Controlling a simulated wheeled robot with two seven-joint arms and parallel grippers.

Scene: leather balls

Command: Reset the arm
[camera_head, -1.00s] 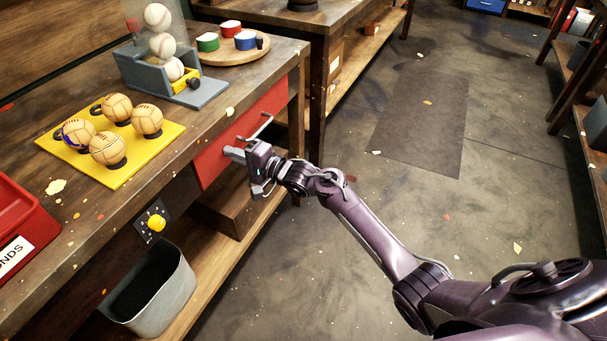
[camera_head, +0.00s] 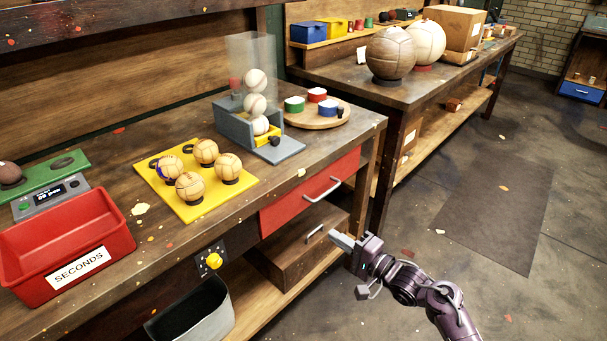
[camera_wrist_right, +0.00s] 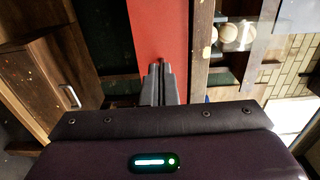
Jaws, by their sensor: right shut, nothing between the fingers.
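My right gripper (camera_head: 343,241) is shut and empty, in the air in front of the workbench, just below and to the right of the red drawer (camera_head: 285,212). Its closed fingers also show in the right wrist view (camera_wrist_right: 162,84), with the red drawer front (camera_wrist_right: 158,25) behind them. The fingers look apart from the drawer's metal handle (camera_head: 322,191). The drawer appears closed. My left gripper is not in view.
On the bench are a red SECONDS bin (camera_head: 35,262), a yellow board (camera_head: 215,206) with several tan balls, and a grey dispenser (camera_head: 285,150) of white balls. A grey waste bin (camera_head: 213,318) stands below. Open floor (camera_head: 450,270) lies to the right.

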